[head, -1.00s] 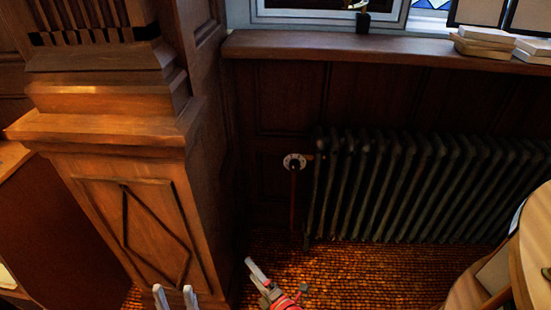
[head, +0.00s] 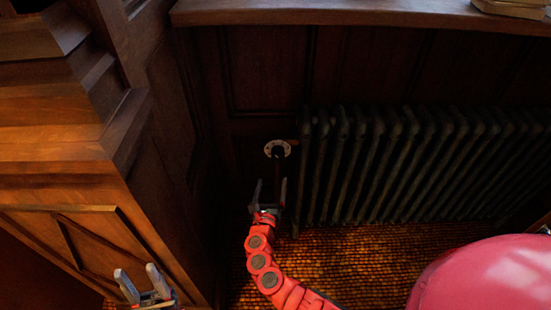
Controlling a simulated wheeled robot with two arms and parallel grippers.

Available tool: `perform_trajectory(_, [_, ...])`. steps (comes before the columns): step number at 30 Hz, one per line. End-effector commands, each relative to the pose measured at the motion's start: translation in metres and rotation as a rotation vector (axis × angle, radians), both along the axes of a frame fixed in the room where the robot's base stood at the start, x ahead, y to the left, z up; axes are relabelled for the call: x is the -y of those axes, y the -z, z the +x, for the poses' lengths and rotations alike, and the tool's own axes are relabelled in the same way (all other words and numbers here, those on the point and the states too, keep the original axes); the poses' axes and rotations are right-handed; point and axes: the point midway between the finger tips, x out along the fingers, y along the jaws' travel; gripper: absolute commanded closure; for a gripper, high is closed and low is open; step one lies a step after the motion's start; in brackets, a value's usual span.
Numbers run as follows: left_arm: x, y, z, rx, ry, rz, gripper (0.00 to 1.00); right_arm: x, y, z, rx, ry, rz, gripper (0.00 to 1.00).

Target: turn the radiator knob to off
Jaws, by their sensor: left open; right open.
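The radiator knob (head: 277,149) is a round pale dial with a dark centre, on a pipe at the left end of the dark ribbed radiator (head: 400,165). My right gripper (head: 268,188) is open and empty, its fingers pointing up just below the knob in the picture. I cannot tell how far it is from the knob in depth. The knob's marks are too small to read. My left gripper (head: 139,279) is open and empty at the lower left, in front of the wooden pillar.
A wooden pillar (head: 60,180) with stepped mouldings stands at the left. A wooden sill (head: 330,14) runs above the radiator, with books (head: 515,8) at its right end. The woven floor (head: 350,265) is clear below the radiator.

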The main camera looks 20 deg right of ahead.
Motion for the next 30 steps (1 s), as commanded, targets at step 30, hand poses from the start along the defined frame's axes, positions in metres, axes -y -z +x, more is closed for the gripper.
perform_trajectory(30, [0.000, 0.043, 0.000, 0.000, 0.000, 0.000, 0.50, 0.053, 0.002, 0.111, -0.004, -0.002, 0.003, 0.08])
